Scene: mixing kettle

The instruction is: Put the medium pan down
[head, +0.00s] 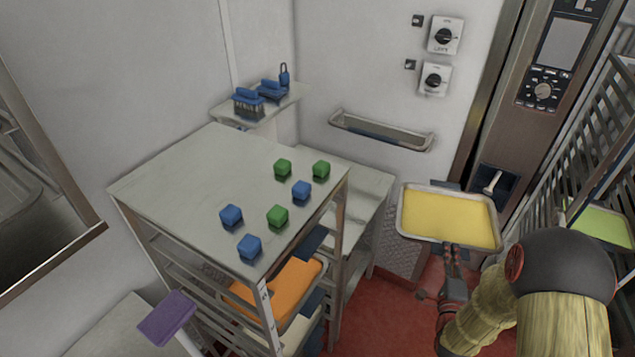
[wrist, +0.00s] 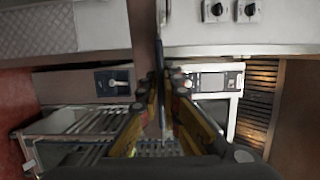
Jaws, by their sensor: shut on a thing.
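A shallow metal pan with a yellow inside (head: 448,218) is held in the air at the right of the head view, roughly level, beside the rack. My gripper (head: 452,258) is shut on its near rim. In the wrist view my gripper (wrist: 164,85) has its fingers together around the pan's thin edge (wrist: 161,45), seen edge-on. An orange-filled pan (head: 290,285) sits in the metal rack (head: 185,180), with a cream-filled pan (head: 299,330) below it. I cannot tell by label which pan is the medium one.
Green and blue cubes, such as one blue cube (head: 231,215), stand on the rack's top. A lower metal table (head: 360,190) is behind the rack, mostly bare. A purple block (head: 166,317) is at lower left. Another rack with a green pan (head: 603,224) is at far right.

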